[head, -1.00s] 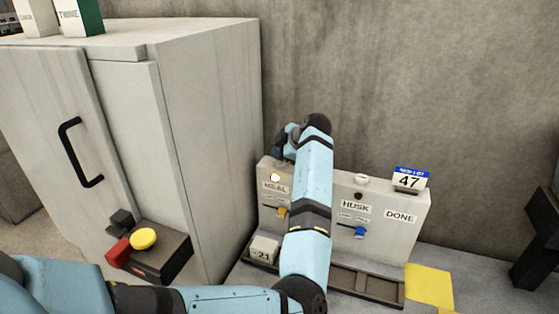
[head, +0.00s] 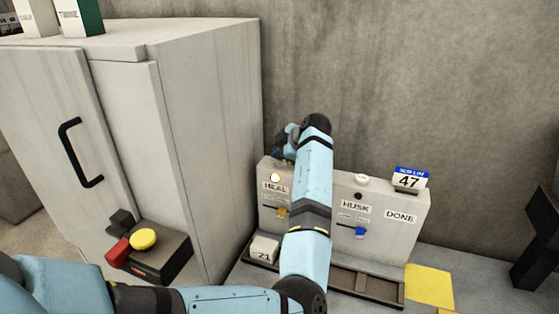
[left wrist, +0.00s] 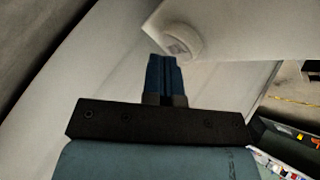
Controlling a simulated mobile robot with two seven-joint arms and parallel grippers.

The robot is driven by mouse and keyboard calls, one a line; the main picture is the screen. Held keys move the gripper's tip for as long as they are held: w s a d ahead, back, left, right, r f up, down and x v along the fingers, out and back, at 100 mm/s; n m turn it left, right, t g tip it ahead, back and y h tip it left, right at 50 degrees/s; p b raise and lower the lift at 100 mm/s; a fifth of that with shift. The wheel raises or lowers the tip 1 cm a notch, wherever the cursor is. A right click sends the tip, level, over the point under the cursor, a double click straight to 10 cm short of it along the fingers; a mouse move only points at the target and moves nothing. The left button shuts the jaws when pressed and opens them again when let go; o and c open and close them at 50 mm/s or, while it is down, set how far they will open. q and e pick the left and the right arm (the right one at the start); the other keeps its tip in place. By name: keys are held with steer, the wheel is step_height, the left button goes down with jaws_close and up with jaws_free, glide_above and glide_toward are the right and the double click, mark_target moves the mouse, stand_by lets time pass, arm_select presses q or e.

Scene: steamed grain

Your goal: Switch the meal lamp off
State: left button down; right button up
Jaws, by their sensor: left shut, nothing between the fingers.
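The meal lamp (head: 275,177) is a small round light on the left of the pale panel (head: 405,232), above the MEAL label (head: 275,188). It looks bright white. My left gripper (head: 279,153) is behind the panel's upper left edge, partly hidden by my own arm. In the left wrist view its blue fingers (left wrist: 163,62) are shut with nothing between them. Their tips are close to a round pale knob (left wrist: 181,40) on a pale body; I cannot tell whether they touch. My right gripper is not in view.
The HUSK lamp (head: 357,196) is dark, with a round white knob (head: 362,179) above it on the panel's top. A 47 card (head: 409,181) stands at the top right. A tall pale cabinet (head: 205,130) stands close on the left. A yellow square (head: 429,287) lies at lower right.

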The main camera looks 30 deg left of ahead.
mark_target(279, 162)
arm_select(q)
steer(key=shift+f, duration=0.15)
stand_by(0.3)
steer(key=shift+f+b, duration=0.35)
steer(key=shift+r, duration=0.4)
steer(key=shift+r+p, duration=1.8)
steer(key=shift+r, duration=1.2)
